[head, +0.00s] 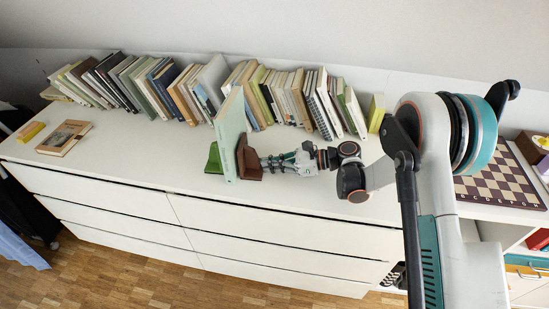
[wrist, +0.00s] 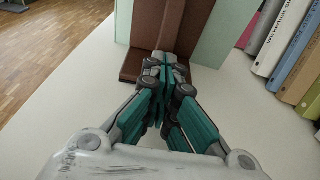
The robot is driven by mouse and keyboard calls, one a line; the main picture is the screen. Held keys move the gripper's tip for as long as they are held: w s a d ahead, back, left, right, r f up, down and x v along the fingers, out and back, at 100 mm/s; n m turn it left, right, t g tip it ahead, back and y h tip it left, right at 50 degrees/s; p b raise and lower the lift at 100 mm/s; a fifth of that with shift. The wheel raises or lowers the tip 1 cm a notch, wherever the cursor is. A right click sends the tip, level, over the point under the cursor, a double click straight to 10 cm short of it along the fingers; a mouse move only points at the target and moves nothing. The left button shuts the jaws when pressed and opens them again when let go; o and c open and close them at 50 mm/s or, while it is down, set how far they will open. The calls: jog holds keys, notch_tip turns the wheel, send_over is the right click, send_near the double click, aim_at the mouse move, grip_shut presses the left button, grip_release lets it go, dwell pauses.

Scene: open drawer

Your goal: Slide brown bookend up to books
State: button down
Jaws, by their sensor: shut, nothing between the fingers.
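The brown bookend (head: 249,160) stands upright on the white dresser top, on the right side of a tall pale green book (head: 229,135). A green bookend (head: 214,160) stands on the book's left side. In the wrist view the brown bookend (wrist: 158,25) stands against the pale green book (wrist: 220,35), with no clear gap visible. My gripper (head: 266,163) is low over the dresser at the right side of the brown bookend. In the wrist view its shut, empty fingertips (wrist: 168,68) are at the bookend, over its base; contact cannot be told for certain.
A long row of leaning books (head: 295,97) runs along the back of the dresser (head: 120,160), and its spines show close on the right in the wrist view (wrist: 285,50). A lying book (head: 64,138) is at the left. A chessboard (head: 500,180) is at the right.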

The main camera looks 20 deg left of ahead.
jog(key=shift+s+a, duration=0.2)
jog(key=shift+a, duration=0.35)
jog(key=shift+s+a, duration=0.1)
jog(key=shift+a, duration=0.25)
jog(key=shift+a, duration=0.15)
jog(key=shift+w+d+r+p, duration=0.15)
jog(key=shift+w+d+r, duration=0.1)
jog(key=shift+d+r, duration=0.4)
jog(key=shift+w+d+r+p, duration=0.15)
jog(key=shift+w+d+r, duration=0.15)
jog(key=shift+d, duration=0.6)
jog(key=shift+w+d+r+p, duration=0.2)
jog(key=shift+d+r, duration=0.35)
jog(key=shift+d, duration=0.25)
jog(key=shift+d, duration=0.15)
